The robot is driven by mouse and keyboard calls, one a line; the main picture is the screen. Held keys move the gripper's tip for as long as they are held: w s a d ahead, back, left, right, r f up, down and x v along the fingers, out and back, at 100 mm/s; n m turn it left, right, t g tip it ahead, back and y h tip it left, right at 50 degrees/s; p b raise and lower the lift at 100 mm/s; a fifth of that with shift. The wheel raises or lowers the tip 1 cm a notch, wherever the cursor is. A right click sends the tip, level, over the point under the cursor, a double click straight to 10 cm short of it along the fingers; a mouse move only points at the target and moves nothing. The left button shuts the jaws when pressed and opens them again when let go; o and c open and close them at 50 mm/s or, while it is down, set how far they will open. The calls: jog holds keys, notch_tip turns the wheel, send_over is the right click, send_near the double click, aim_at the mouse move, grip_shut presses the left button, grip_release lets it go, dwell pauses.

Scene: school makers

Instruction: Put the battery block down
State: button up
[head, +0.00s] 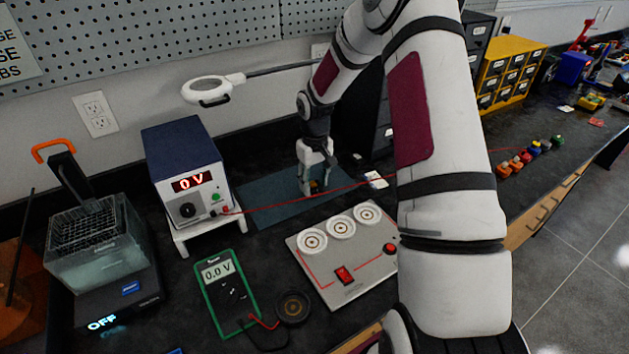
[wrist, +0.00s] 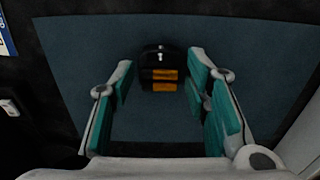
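The battery block (wrist: 159,74) is small and dark with orange bands. In the wrist view it is on the blue-grey mat (wrist: 75,45), between and just beyond my fingertips. My gripper (wrist: 161,80) is open, with teal pads and a visible gap on each side of the block. In the head view my gripper (head: 316,188) points down over the mat (head: 262,200) at the back of the bench. The block (head: 317,186) is mostly hidden there between the fingers.
A power supply (head: 183,165) reading 0 V stands left of the mat. A red wire (head: 285,203) runs from it past my gripper. A panel with three round sockets (head: 330,280) and a green multimeter (head: 226,290) lie in front. Several small colored blocks (head: 530,155) sit at right.

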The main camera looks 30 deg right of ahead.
jog(key=shift+r, duration=0.1)
notch_tip(320, 180, up, 12)
notch_tip(320, 180, up, 8)
send_over(315, 184)
jog(key=s+a, duration=0.5)
jog(key=s+a+r+t, duration=0.1)
jog(key=s+a+r, duration=0.2)
jog(key=s, duration=0.3)
jog(key=s+a+r+t+h, duration=0.1)
jog(key=s+a+r, duration=0.25)
jog(key=s, duration=0.35)
jog(key=s+a+r+t, duration=0.1)
jog(key=s+a+r, duration=0.1)
jog(key=s+r, duration=0.3)
jog(key=s+a+f+y, duration=0.1)
jog(key=s+a+f, duration=0.1)
jog(key=s, duration=0.8)
jog(key=shift+a+f+t, duration=0.25)
jog(key=shift+f+t, duration=0.05)
jog(key=shift+f, duration=0.2)
